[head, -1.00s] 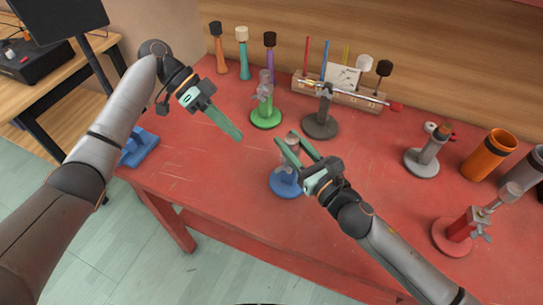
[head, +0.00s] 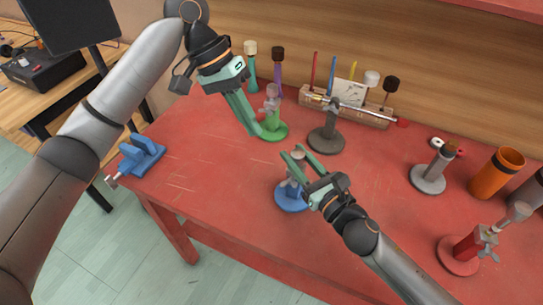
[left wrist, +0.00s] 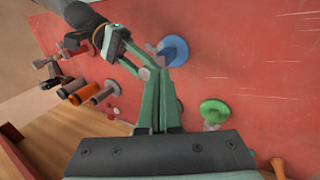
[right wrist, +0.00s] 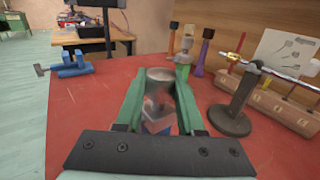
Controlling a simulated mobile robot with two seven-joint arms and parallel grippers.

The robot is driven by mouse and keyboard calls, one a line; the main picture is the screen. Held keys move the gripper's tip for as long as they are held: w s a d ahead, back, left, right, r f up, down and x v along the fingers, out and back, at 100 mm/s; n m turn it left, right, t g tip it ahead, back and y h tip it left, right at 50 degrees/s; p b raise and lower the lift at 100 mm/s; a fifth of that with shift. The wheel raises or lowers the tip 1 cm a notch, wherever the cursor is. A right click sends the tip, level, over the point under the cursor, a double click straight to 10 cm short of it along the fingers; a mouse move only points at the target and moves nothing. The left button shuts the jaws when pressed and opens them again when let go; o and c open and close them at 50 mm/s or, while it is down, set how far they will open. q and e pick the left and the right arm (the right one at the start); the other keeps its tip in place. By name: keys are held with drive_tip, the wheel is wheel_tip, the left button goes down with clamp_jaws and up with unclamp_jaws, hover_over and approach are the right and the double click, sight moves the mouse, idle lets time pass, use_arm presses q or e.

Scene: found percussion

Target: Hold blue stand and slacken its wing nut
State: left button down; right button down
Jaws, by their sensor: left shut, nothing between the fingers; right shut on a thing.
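The blue stand (head: 291,200) stands upright on the red table, with a blue round base and a grey metal upper part. My right gripper (head: 294,158) is shut on its upper part. In the right wrist view the grey post (right wrist: 159,76) sits between the two green fingers. The wing nut cannot be made out clearly. My left gripper (head: 262,133) is shut and empty, above the table to the upper left of the blue stand and beside the green stand (head: 272,130). The blue base (left wrist: 173,50) also shows in the left wrist view, beyond my left fingers.
A dark grey stand (head: 326,140) and a wooden rack (head: 360,112) are behind. A light grey stand (head: 428,180), an orange cup (head: 497,172) and a red stand (head: 460,255) are at right. A blue vise (head: 142,157) is at the left edge. The table's front left is clear.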

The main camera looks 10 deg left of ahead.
sight(284, 183)
use_arm(q)
drive_tip(key=x, duration=1.3)
drive_tip(key=shift+d+f, duration=0.15)
drive_tip(key=shift+f, duration=0.15)
drive_tip(key=shift+f, duration=0.1)
